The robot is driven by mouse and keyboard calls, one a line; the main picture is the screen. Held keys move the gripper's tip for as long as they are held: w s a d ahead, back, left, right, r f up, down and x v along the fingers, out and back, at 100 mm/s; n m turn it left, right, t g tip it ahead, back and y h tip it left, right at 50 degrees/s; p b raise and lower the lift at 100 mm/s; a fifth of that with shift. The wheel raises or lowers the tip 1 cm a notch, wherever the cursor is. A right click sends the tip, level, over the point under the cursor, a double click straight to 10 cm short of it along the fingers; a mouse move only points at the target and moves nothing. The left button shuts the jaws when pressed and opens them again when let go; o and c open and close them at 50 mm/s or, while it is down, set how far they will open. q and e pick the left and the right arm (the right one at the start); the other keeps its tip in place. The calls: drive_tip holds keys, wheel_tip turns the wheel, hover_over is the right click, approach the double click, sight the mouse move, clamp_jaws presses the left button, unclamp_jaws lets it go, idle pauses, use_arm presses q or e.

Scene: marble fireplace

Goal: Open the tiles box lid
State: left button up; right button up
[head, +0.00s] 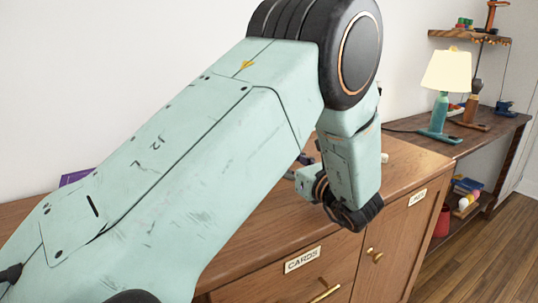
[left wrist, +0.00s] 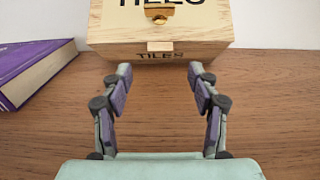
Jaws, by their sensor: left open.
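The tiles box (left wrist: 210,40) is a pale wooden box at the top of the left wrist view. It has dark TILES lettering on two faces, a brass piece (left wrist: 159,16) and a small wooden tab (left wrist: 160,46) at its front edge. The lid looks shut; the far part of the box is cut off. My left gripper (left wrist: 160,72) is open and empty, its two fingers spread in front of the box, apart from it. In the head view my left arm hides the box and most of the gripper. My right gripper is not in view.
A purple book (left wrist: 38,72) lies left of the box on the wooden cabinet top (left wrist: 285,110). In the head view, the cabinet has a drawer labelled CARDS (head: 302,260). A lamp (head: 446,75) stands on a shelf unit at right. The cabinet top right of the gripper is clear.

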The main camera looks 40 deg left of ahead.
use_arm(q)
drive_tip(key=b+x, duration=0.1)
drive_tip(key=x, duration=0.4)
drive_tip(key=shift+f, duration=0.15)
drive_tip(key=shift+x, duration=0.95)
clamp_jaws()
